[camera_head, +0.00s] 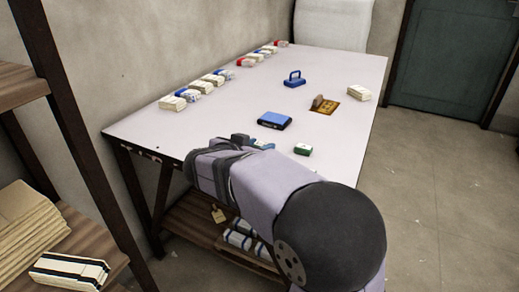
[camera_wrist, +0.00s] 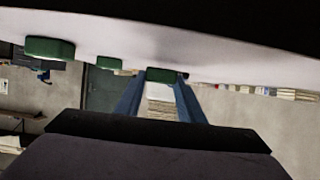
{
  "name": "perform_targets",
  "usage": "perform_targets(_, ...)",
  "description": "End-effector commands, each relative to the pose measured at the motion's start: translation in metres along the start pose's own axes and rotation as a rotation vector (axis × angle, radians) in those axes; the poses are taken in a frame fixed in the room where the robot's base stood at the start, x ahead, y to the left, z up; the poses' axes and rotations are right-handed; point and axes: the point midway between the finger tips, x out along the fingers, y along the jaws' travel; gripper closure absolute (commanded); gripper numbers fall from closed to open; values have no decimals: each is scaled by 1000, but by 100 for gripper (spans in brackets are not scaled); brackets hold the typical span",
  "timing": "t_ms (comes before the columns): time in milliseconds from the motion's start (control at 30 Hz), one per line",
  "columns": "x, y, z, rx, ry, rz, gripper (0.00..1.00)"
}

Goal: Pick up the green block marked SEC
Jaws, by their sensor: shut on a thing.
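My gripper (camera_wrist: 160,90) shows two blue fingers in the wrist view, closed on a green block (camera_wrist: 164,76) between their tips. The held block is at or close to the white table surface; I cannot tell whether it touches. In the head view my gripper (camera_head: 262,145) is near the table's front edge, largely hidden by my arm. Another green block (camera_head: 302,149) lies to its right. The wrist view, which looks upside down, also shows two other green blocks, a larger one (camera_wrist: 48,47) and a smaller one (camera_wrist: 108,63). No SEC marking is readable.
Several banded bundles line the left edge. A wooden shelf (camera_head: 25,82) stands at left.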

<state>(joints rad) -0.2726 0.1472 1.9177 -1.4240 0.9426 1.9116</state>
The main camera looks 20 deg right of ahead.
Motion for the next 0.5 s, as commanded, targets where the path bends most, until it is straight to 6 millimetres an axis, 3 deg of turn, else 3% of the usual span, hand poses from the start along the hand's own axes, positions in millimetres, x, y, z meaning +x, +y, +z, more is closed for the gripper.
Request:
perform_targets(300,-21,0,-52,3,3,-1,86)
perform_targets(500,-30,0,-73,2,1,0,86)
